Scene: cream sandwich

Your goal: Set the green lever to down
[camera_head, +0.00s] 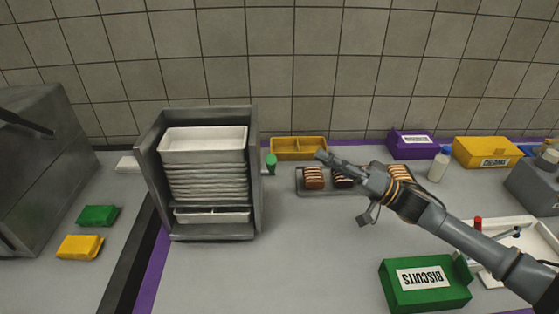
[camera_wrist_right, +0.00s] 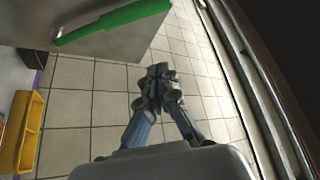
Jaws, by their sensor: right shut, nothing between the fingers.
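The green lever (camera_head: 271,163) shows at the right side of the grey tray rack (camera_head: 255,190) in the head view. In the right wrist view the green lever (camera_wrist_right: 115,22) is a long bar across a grey panel at the upper left. I cannot tell whether it is up or down. My right gripper (camera_head: 322,157) is to the right of the lever, apart from it, above the counter near the back wall. Its fingers (camera_wrist_right: 157,75) are together and empty in the right wrist view. My left gripper is not in view.
A yellow bin (camera_head: 299,142) stands behind, by the tiled wall. A green biscuits box (camera_head: 425,298) is at the front right. The counter's front middle is clear.

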